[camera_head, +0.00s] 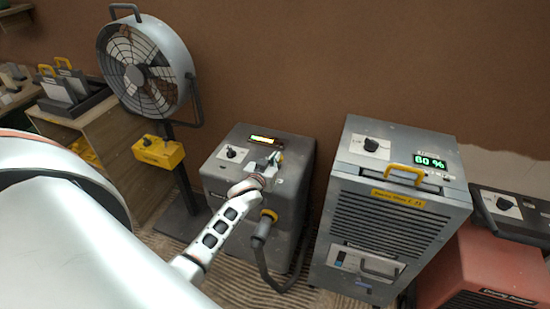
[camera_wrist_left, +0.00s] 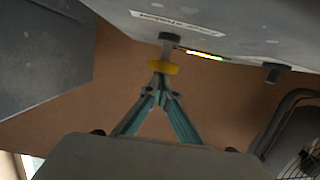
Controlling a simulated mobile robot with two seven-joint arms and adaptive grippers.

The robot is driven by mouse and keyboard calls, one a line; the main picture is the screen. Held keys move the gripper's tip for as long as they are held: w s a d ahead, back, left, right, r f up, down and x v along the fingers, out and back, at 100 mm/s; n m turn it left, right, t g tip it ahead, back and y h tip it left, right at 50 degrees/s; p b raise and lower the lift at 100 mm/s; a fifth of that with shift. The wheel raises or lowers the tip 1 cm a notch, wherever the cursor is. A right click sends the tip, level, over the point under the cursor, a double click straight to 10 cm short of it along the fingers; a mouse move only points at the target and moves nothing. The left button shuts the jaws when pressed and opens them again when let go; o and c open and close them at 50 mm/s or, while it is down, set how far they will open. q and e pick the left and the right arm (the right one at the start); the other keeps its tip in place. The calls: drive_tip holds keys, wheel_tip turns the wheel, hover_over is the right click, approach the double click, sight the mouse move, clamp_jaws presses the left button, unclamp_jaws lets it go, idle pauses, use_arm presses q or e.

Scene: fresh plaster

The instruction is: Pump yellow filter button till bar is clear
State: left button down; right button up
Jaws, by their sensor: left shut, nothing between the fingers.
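The dark grey machine (camera_head: 234,174) with a hose stands on the floor against the brown wall. The yellow filter button (camera_wrist_left: 163,67) sticks out on a grey stem in the left wrist view. My left gripper (camera_head: 277,158) is over the machine's top, shut and empty. Its fingertips (camera_wrist_left: 160,77) are right at the button; I cannot tell whether they touch. In the head view my gripper hides the button. My right gripper is not in view.
A grey dehumidifier (camera_head: 390,235) reading 60 % stands close to the right, with a red machine (camera_head: 490,262) beyond. A fan (camera_head: 145,68) with a yellow box (camera_head: 158,152) stands to the left. A black hose (camera_head: 264,265) hangs at the machine's front.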

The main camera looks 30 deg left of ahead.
use_arm(q)
drive_tip(key=shift+r+p, duration=0.55)
drive_tip(key=shift+r, duration=0.35)
drive_tip(key=v, duration=0.2)
drive_tip(key=shift+s+d, duration=0.15)
drive_tip(key=shift+s, duration=0.2)
drive_tip(key=v, duration=0.7)
drive_tip(key=shift+r, duration=0.15)
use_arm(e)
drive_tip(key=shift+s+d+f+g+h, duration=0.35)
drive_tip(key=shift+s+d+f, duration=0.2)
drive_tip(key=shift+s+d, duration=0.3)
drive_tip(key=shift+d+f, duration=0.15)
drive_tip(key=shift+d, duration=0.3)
